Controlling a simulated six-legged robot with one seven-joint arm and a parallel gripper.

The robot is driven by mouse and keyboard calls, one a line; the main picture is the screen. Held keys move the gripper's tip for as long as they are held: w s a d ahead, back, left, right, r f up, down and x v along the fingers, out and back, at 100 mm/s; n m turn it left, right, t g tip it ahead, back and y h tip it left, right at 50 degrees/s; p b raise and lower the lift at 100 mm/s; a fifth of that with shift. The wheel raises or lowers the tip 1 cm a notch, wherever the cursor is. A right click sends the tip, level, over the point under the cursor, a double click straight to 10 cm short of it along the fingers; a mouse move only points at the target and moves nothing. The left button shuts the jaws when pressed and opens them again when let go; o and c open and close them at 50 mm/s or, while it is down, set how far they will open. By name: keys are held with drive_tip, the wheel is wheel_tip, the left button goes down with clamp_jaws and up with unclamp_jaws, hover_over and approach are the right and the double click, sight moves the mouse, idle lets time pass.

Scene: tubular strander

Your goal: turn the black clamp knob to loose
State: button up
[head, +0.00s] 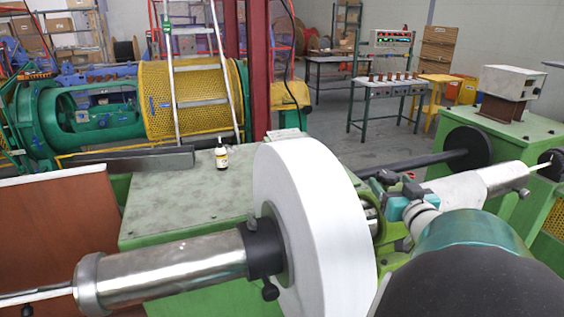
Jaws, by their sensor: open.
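The black clamp knob (270,291) sticks out below the black collar (264,248) on the steel shaft (165,270), on the near left side of the large white reel (305,215). My gripper (400,184) is beyond the reel on its right side, with its two dark fingers apart and nothing seen between them. It is well away from the knob, with the reel between them. My arm comes in from the lower right and covers part of the shaft's right half. The knob's turn position cannot be read.
A small bottle (221,154) stands on the green machine top (185,195) behind the shaft. The reel is a broad obstacle in the middle. A grey box (513,82) stands at the right. A ladder (190,80) and a yellow mesh drum (160,105) are behind.

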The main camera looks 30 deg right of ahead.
sight(387, 174)
drive_tip(key=shift+x, duration=1.6)
drive_tip(key=c, duration=1)
drive_tip(key=shift+r+n+y, duration=0.1)
drive_tip(key=shift+n+y, duration=0.3)
drive_tip(key=shift+y, duration=0.1)
drive_tip(key=n+t+y, duration=0.1)
drive_tip(key=y, duration=0.1)
drive_tip(key=n+y, duration=0.2)
drive_tip(key=y, duration=0.1)
drive_tip(key=shift+w+d+t, duration=0.1)
drive_tip(key=shift+t, duration=0.3)
drive_tip(key=shift+n+y, duration=2)
drive_tip(key=shift+y, duration=0.9)
drive_tip(key=shift+g, duration=0.3)
